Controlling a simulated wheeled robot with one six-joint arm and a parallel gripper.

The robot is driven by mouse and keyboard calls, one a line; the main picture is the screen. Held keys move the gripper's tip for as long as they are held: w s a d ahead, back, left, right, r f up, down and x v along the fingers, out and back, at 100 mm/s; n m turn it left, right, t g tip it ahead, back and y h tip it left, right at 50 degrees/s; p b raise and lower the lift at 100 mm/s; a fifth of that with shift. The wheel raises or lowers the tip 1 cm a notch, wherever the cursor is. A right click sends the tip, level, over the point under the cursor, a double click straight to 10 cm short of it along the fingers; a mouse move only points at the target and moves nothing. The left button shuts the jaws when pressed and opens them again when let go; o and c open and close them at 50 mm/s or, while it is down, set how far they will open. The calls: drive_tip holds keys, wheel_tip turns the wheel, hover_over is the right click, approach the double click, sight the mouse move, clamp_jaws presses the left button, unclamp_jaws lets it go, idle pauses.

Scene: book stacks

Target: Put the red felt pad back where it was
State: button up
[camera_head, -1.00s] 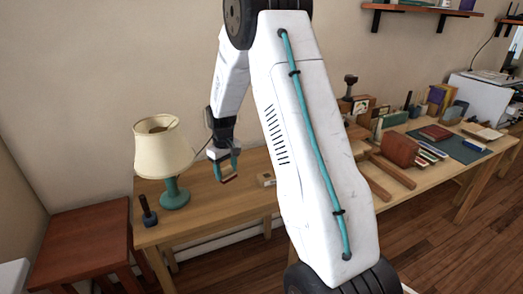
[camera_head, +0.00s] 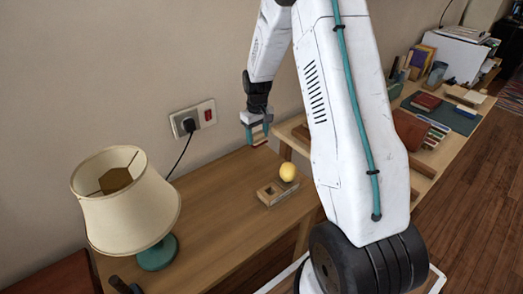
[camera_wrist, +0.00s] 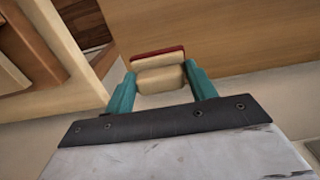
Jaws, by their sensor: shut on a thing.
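The red felt pad (camera_wrist: 158,53) shows in the wrist view as a thin red layer on a pale, wood-coloured block with a rounded grip. My gripper (camera_wrist: 158,78) has its two teal fingers shut on that grip, with the red layer facing away from the wrist. In the head view my gripper (camera_head: 258,139) hangs pointing down, above the back of the wooden desk (camera_head: 215,205), near the gap to the second table. A thin red edge shows at its fingertips. The pad looks clear of any surface. Its original place cannot be told from these frames.
A small wooden tray (camera_head: 268,195) with a yellow ball (camera_head: 288,172) stands on the desk below my gripper. A cream lamp (camera_head: 125,205) stands left, its cord running to a wall socket (camera_head: 192,118). Books and a dark green mat (camera_head: 455,118) lie on the right table.

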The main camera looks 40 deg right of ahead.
wheel_tip(320, 180, down, 7)
drive_tip(key=shift+f, duration=0.2)
drive_tip(key=shift+f, duration=0.15)
drive_tip(key=o, duration=1)
drive_tip(key=shift+c, duration=0.2)
